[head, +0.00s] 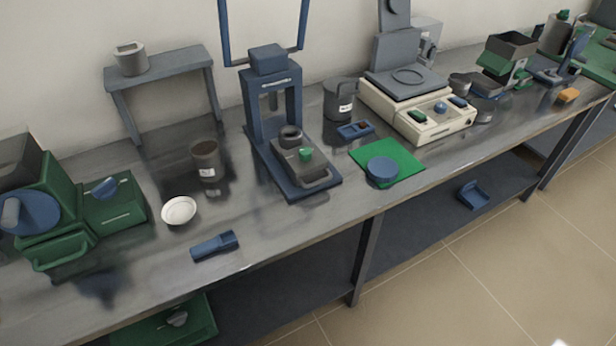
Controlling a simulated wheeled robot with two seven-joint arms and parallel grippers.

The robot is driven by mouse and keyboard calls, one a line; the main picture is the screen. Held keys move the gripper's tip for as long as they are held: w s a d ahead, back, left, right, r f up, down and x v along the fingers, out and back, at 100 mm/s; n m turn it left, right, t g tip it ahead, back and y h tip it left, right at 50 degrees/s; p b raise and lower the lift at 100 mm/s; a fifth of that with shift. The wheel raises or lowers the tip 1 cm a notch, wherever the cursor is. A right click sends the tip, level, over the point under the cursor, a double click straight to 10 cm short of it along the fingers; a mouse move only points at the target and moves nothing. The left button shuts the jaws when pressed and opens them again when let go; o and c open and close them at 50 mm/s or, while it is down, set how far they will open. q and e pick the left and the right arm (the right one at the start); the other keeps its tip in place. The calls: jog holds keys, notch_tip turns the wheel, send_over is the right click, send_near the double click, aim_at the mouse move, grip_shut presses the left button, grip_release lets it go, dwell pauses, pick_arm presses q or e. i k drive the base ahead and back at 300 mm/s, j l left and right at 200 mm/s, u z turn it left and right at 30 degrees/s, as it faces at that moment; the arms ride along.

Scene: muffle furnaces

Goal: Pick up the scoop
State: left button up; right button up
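A small blue scoop (214,246) with a handle and a wider, box-like end lies on the grey metal bench (280,226), close to its front edge. Its wider end points right. A white round dish (179,210) sits behind it and to its left. Neither of my grippers shows in the head view, and nothing touches the scoop.
A green machine with a blue wheel (30,212) stands at left. A dark labelled cup (206,160) and a blue press (275,120) stand behind the scoop. A green mat (405,158) lies right. Bench around the scoop is clear.

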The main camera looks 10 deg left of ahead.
aim_at(226, 240)
jog(key=i+l, duration=0.15)
jog(key=l, duration=0.2)
jog(key=i+l, duration=0.1)
jog(key=l, duration=0.2)
jog(key=i+l, duration=0.15)
jog(key=l, duration=0.2)
jog(key=u, duration=1.75)
